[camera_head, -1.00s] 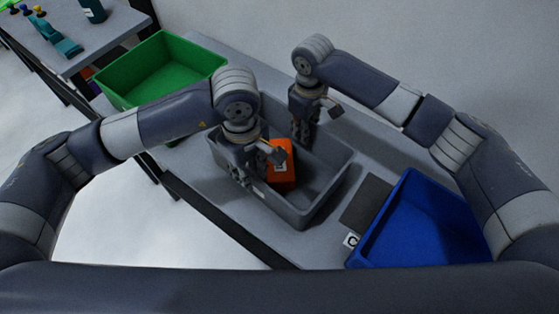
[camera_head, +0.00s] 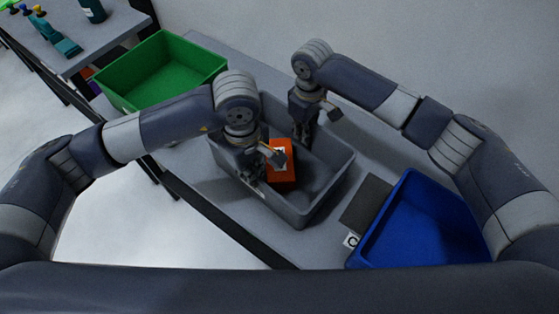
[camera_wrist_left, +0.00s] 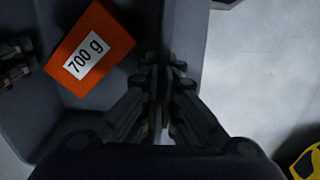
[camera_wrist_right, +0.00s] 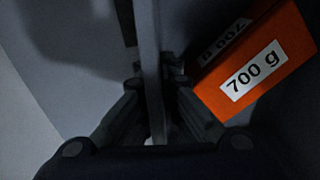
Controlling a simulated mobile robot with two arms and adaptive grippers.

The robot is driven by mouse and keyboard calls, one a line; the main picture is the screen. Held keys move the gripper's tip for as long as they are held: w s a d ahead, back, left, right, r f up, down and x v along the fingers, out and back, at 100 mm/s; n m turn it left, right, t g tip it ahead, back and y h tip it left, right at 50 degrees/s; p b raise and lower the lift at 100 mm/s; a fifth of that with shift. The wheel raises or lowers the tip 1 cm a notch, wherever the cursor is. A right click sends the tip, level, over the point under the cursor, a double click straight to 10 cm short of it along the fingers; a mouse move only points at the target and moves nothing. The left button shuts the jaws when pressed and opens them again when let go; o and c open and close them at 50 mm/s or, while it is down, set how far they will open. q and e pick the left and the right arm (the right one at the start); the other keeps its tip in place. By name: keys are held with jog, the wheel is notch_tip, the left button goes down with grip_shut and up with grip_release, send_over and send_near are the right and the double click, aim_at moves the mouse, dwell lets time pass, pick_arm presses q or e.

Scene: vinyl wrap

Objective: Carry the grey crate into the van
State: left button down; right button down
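The grey crate (camera_head: 325,200) stands on the grey bench, with an orange box (camera_head: 281,166) inside it. The box's label reads 700 g in the left wrist view (camera_wrist_left: 88,55) and right wrist view (camera_wrist_right: 250,70). My left gripper (camera_head: 258,182) is at the crate's near-left wall, its fingers closed on the wall from both sides (camera_wrist_left: 163,78). My right gripper (camera_head: 303,142) is at the opposite, far wall, its fingers closed on either side of that wall (camera_wrist_right: 156,75). The fingertips are partly hidden in the head view. No van is in view.
A green bin (camera_head: 160,70) stands behind on the left and a blue bin (camera_head: 425,225) at right, close to the crate. A dark flat plate (camera_head: 366,202) lies between crate and blue bin. A side table (camera_head: 95,40) with tools is at upper left.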

pick_arm(q)
jog(key=shift+r, duration=0.3)
pick_arm(e)
jog(key=shift+w+r, duration=0.1)
jog(key=shift+r, duration=0.2)
